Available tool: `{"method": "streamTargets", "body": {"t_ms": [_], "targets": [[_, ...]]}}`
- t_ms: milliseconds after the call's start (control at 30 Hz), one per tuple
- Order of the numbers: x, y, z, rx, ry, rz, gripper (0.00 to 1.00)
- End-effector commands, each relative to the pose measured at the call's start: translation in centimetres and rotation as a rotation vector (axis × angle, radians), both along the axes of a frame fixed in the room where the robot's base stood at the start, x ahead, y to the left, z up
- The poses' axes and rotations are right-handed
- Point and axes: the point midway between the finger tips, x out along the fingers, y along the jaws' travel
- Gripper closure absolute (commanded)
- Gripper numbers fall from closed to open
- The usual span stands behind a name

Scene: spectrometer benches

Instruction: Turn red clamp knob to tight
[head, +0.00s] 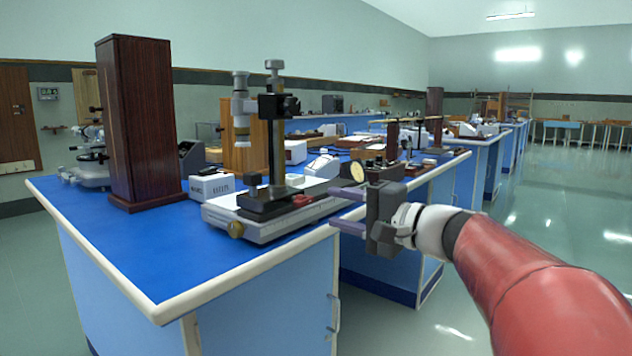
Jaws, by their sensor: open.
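A measuring microscope (272,130) with a dark upright column stands on a grey-white base (262,227) near the front edge of the blue bench. A small dark red part (301,201) sits low on its carriage, right of the column. It may be the red clamp knob, but it is too small to tell its shape or setting. My gripper (342,211) is at the bench's right edge, to the right of the base. Its two purple-grey fingers are apart, one above the other, and point left. Nothing shows between them, and they look apart from the red part.
A brass knob (236,229) is on the base's front. A tall dark wooden case (138,122) and a white box (211,187) stand to the left. The blue bench top (165,255) is clear at the front left. More benches stretch away behind; open floor lies right.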

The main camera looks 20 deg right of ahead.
Motion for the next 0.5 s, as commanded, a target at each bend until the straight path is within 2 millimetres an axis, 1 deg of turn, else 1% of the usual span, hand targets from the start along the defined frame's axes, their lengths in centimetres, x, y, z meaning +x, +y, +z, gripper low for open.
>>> {"method": "streamTargets", "body": {"t_ms": [33,167,500], "targets": [[0.0,0.2,0.5,-0.003,-0.002,-0.001,0.59],[0.8,0.9,-0.1,-0.011,-0.005,0.001,0.59],[5.1,4.0,-0.1,-0.01,-0.005,0.001,0.59]]}}
